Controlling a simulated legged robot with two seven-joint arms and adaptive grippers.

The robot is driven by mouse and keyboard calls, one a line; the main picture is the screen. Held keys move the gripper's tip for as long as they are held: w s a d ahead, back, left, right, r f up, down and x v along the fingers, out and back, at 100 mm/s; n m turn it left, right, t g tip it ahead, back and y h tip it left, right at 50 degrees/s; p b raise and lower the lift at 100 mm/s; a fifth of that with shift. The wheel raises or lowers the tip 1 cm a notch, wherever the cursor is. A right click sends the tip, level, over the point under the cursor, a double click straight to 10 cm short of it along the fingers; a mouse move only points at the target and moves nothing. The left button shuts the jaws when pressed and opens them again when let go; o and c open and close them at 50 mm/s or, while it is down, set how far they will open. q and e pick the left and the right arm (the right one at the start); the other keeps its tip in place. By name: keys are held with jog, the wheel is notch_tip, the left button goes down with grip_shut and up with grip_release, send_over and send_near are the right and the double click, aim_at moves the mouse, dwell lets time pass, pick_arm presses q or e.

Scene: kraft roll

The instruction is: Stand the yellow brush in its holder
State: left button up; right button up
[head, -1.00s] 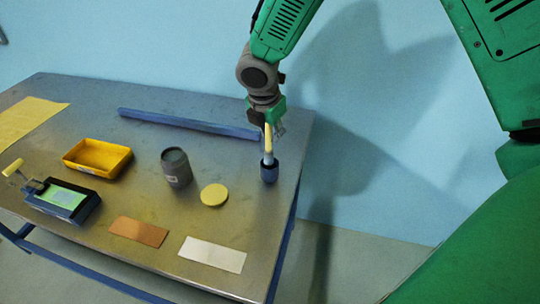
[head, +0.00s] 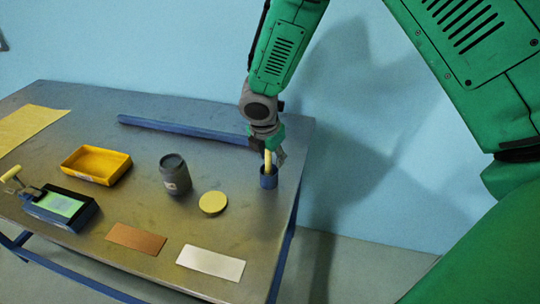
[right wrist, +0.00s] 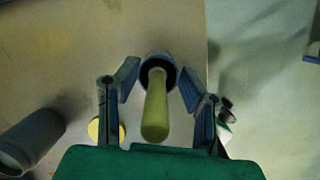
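The yellow brush (head: 268,159) stands upright with its lower end inside the dark blue cup-shaped holder (head: 268,181), near the table's right edge. In the right wrist view the yellow handle (right wrist: 155,108) points toward the camera, and the holder's dark rim (right wrist: 158,62) shows around its far end. The bristles are hidden in the holder. My right gripper (head: 272,150) is just above the holder. In the right wrist view its fingers (right wrist: 158,88) are apart on either side of the handle, with a visible gap on both sides. My left gripper is not in view.
A dark grey canister (head: 175,175) and a round yellow disc (head: 213,203) stand left of the holder. A blue bar (head: 180,128) lies behind. A yellow tray (head: 97,165), a dark box with a green top (head: 60,207), and brown (head: 136,239) and white (head: 211,262) cards lie further left and forward.

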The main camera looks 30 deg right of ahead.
jog(key=p+v, duration=0.1)
jog(key=v, duration=1.1)
jog(key=shift+r, duration=0.2)
